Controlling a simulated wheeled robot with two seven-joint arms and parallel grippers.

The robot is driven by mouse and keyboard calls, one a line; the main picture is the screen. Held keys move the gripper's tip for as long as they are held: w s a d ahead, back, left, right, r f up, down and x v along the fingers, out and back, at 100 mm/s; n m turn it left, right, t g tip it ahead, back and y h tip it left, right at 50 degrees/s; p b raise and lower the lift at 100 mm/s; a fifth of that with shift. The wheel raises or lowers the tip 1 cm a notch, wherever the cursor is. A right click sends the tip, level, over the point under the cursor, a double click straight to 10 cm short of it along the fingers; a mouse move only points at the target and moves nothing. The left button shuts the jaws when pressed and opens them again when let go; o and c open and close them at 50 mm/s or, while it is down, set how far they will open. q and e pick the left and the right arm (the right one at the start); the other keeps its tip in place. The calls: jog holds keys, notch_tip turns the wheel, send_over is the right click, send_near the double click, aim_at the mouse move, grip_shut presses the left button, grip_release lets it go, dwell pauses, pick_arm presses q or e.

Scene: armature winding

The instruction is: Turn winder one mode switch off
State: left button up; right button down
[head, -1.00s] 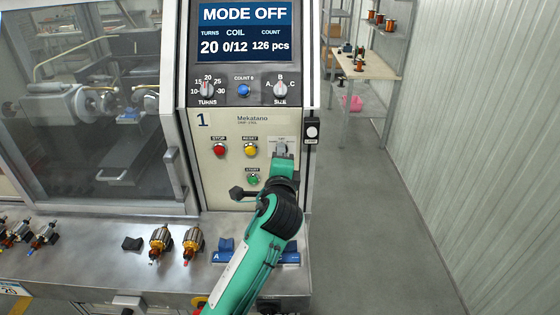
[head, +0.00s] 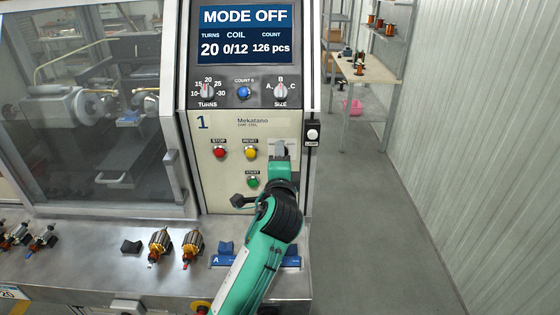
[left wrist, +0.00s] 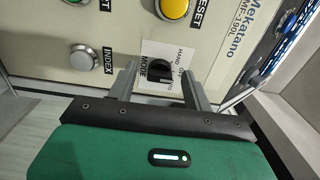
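Winder one (head: 240,130) has a screen (head: 245,32) reading MODE OFF. Its mode switch (left wrist: 160,74) is a dark knob on a white label with HAND and OFF marks in the left wrist view. My left gripper (left wrist: 158,68) has its two grey fingers apart, one on each side of the knob. I cannot tell whether they touch it. In the head view the left gripper (head: 279,146) is at the lower right of the panel and hides the switch. My right gripper is not in view.
Near the gripper are the red STOP (head: 219,152), yellow RESET (head: 250,152) and green START (head: 253,182) buttons. The INDEX button (left wrist: 84,58) shows in the left wrist view. Armatures (head: 160,243) and a blue holder (head: 226,250) are on the ledge below. The aisle floor (head: 365,220) is clear.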

pick_arm(q)
jog(key=s+b, duration=0.4)
jog(key=s, duration=1)
jog(key=shift+w, duration=0.1)
